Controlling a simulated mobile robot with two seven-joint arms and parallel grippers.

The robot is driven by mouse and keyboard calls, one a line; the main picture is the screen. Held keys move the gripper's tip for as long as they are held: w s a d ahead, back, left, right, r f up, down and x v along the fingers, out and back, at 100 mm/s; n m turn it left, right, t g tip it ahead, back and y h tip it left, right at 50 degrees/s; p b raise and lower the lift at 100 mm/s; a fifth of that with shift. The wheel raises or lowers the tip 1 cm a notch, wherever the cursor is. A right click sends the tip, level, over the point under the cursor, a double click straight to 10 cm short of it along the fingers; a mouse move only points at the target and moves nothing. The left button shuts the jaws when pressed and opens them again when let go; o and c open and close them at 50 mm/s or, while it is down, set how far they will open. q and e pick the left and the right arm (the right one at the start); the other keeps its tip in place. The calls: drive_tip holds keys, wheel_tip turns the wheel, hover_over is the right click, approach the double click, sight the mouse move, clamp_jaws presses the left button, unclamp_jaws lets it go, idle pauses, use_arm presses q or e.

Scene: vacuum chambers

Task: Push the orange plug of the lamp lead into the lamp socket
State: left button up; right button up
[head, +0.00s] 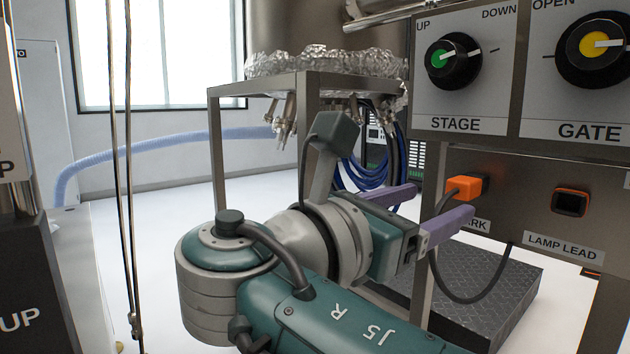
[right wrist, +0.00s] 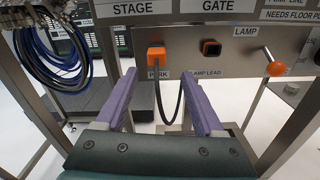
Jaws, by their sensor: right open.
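The orange plug (head: 467,188) sits in the panel position labelled PARK, and it also shows in the right wrist view (right wrist: 156,55). Its black lead (head: 462,298) hangs from it in a loop below the panel. The socket labelled LAMP LEAD (head: 570,202), a dark opening with an orange rim, is to the right of the plug and looks empty; the right wrist view shows it too (right wrist: 210,47). My right gripper (head: 445,199) is open and empty, its purple fingers pointing at the panel, short of the plug. In the right wrist view the plug appears between and beyond the fingertips (right wrist: 160,76). My left gripper is not in view.
Above the sockets are the STAGE knob (head: 453,61) and GATE knob (head: 594,46). A lever with an orange ball (right wrist: 276,69) is under the LAMP label. A metal frame (head: 307,88) carrying a foil-covered top and blue cables (right wrist: 50,65) stand left of the panel.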

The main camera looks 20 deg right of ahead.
sight(457, 190)
drive_tip(key=shift+w+a+n, duration=0.25)
drive_tip(key=shift+w+n, duration=0.05)
drive_tip(key=shift+n, duration=0.5)
drive_tip(key=shift+d, duration=0.15)
drive_tip(key=b+x, duration=0.2)
drive_tip(key=x, duration=0.3)
drive_tip(key=shift+d, duration=0.15)
drive_tip(key=shift+p+x, duration=0.6)
drive_tip(key=shift+x, duration=1.15)
